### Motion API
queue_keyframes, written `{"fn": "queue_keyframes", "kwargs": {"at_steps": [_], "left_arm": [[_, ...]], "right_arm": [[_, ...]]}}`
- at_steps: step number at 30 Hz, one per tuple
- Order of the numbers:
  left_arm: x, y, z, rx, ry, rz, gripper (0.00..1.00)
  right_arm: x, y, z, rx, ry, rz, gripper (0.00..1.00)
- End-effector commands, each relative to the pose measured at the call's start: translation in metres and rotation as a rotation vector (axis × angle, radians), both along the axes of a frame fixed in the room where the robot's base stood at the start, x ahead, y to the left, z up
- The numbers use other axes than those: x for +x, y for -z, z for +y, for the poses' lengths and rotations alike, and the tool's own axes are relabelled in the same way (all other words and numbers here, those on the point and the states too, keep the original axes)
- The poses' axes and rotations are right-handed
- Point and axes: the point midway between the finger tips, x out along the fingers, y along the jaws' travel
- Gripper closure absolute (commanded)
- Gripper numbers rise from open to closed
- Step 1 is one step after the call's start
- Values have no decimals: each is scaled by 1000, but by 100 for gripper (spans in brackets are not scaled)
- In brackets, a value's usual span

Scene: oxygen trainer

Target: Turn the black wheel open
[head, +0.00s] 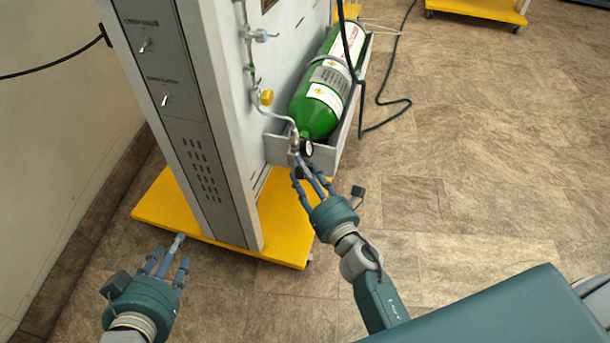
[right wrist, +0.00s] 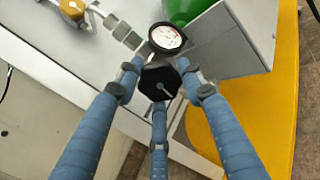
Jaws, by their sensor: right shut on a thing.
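The black wheel (right wrist: 160,82) is a dark, many-sided knob in the middle of the right wrist view, just below a round white-faced gauge (right wrist: 166,38). My right gripper (right wrist: 158,90) has its blue fingers around the wheel, two at the sides and one below, shut on it. In the head view my right gripper (head: 306,172) reaches the valve end of the green cylinder (head: 318,112); the wheel itself is mostly hidden there by the fingers. My left gripper (head: 170,258) is open and empty at the lower left, over the floor beside the yellow base.
The grey cabinet (head: 205,110) with switches stands on a yellow base (head: 285,235). The cylinder lies in a grey tray (head: 347,125) on its side. A yellow fitting (head: 267,97) and pipe run above the valve.

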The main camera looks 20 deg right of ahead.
Motion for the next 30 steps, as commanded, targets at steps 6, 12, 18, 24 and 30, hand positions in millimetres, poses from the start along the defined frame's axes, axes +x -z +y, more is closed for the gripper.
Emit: {"fn": "queue_keyframes", "kwargs": {"at_steps": [6, 12, 18, 24, 30], "left_arm": [[13, -18, -6, -23, 7, -95, 60], [16, -24, -7, -29, 8, -122, 60], [16, -25, -8, -29, 8, -123, 60], [16, -24, -8, -29, 8, -122, 60], [16, -24, -8, -29, 8, -122, 60]], "right_arm": [[-3, 9, 5, -59, -10, 5, 88], [-3, 9, 5, -74, -9, 3, 88], [-3, 9, 5, -75, -10, 4, 88], [-3, 9, 5, -74, -9, 3, 44], [-2, 6, 2, -75, -5, -1, 42]]}}
